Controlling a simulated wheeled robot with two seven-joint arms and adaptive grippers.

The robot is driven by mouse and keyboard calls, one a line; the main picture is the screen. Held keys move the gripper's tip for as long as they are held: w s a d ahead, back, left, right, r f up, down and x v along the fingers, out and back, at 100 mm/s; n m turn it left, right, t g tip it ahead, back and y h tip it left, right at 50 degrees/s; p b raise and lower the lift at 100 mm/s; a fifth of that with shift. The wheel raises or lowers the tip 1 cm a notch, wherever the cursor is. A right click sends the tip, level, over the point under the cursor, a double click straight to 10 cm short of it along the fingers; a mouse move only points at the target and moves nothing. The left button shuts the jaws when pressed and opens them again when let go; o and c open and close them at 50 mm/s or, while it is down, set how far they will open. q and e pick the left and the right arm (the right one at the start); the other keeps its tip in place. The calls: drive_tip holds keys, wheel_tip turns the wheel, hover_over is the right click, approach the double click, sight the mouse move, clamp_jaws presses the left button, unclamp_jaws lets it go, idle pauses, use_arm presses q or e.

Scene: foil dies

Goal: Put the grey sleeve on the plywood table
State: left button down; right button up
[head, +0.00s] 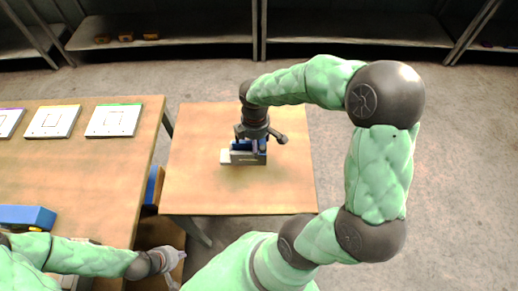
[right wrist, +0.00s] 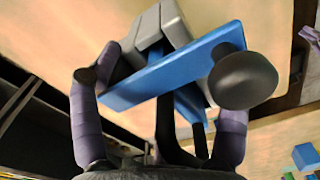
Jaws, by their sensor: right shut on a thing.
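My right gripper (head: 252,147) is over the plywood table (head: 195,185), shut on the grey sleeve (head: 245,158). The sleeve is a small grey block with blue parts and a paler piece at its left end. It is at or just above the tabletop; I cannot tell whether it touches. In the right wrist view the purple fingers stand on either side of the blue bar (right wrist: 165,72), with the grey blocks (right wrist: 150,30) beyond it. My left gripper (head: 178,267) is low beside the left table's right edge, fingers apart and empty.
The left wooden table (head: 100,185) bears several white cards (head: 114,120) with coloured edges and a blue box (head: 27,217). A gap separates the tables. The plywood table is otherwise bare. Shelves (head: 160,28) stand at the back.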

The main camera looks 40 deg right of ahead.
drive_tip(key=shift+d+f, duration=0.5)
drive_tip(key=shift+d+f+b, duration=0.15)
drive_tip(key=shift+f+b, duration=0.2)
drive_tip(key=shift+f, duration=0.55)
drive_tip(key=shift+d+f+b, duration=0.1)
drive_tip(key=shift+f+b, duration=0.25)
drive_tip(key=shift+f, duration=0.55)
drive_tip(key=shift+f, duration=0.1)
drive_tip(key=o, duration=1.7)
drive_tip(key=shift+f, duration=0.1)
drive_tip(key=shift+s, duration=0.1)
wheel_tip(320, 180, up, 12)
drive_tip(key=p, duration=0.3)
